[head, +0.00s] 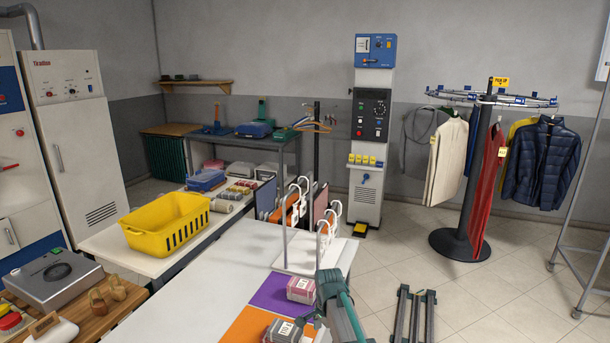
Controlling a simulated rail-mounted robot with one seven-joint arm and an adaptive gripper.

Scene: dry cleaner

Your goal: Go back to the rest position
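My arm reaches in from the bottom edge of the head view, right of the middle, over the right edge of the white table (205,295). My gripper (314,318) is small and dark at its end, low over the table beside the packets. I cannot make out its fingers or whether they are apart. A pink packet with a white label (301,289) lies on a purple mat (267,291). A grey packet with a white label (279,332) lies on an orange mat (243,328), close to the gripper. I see nothing clearly held.
A yellow basket (163,224) sits on the counter behind. A round garment stand (459,245) with hanging clothes is at the right. The tiled floor (400,262) before it is open.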

